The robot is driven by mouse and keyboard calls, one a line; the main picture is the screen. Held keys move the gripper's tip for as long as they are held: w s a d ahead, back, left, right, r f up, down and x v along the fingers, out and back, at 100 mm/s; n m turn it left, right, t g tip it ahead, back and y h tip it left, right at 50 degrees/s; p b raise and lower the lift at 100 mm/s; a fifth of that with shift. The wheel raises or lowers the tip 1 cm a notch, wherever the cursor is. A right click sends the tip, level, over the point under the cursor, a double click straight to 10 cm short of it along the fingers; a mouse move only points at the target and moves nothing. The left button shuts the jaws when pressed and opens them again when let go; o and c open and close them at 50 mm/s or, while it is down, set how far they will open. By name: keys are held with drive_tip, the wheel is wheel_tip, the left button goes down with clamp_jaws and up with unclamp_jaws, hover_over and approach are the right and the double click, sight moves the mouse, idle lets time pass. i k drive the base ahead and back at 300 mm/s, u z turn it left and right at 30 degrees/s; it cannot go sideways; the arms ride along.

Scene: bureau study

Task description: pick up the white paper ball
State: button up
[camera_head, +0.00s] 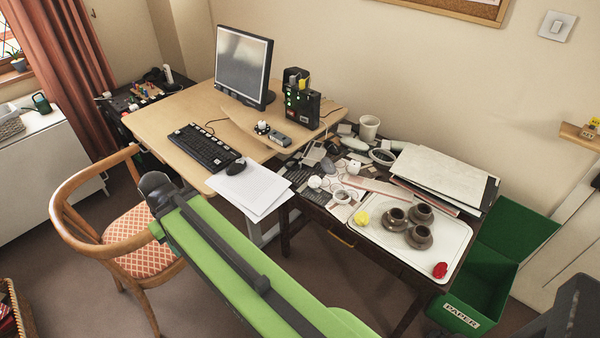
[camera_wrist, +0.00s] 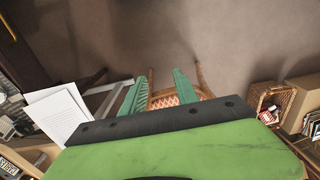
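A small white rounded thing (camera_head: 315,182) lies among the clutter on the dark desk; it looks like the white paper ball, but it is too small to be sure. A yellow crumpled ball (camera_head: 361,218) and a red one (camera_head: 440,270) lie on the white tray (camera_head: 455,236). My gripper (camera_wrist: 156,82) is open and empty in the wrist view, its two green fingers apart with the chair beyond them. In the head view my arm reaches to the upper left, its end over the chair, well left of the white thing. The wrist view does not clearly show the white ball.
The wooden chair (camera_head: 63,205) stands below my arm's end. White sheets (camera_head: 250,187) lie on the light desk (camera_head: 165,120) beside a keyboard (camera_head: 204,147). Brown pots (camera_head: 420,237) stand on the tray. A green paper bin (camera_head: 483,285) is at right.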

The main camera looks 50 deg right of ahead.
sight(314, 181)
drive_tip(key=i, duration=1.2)
drive_tip(key=z, duration=0.05)
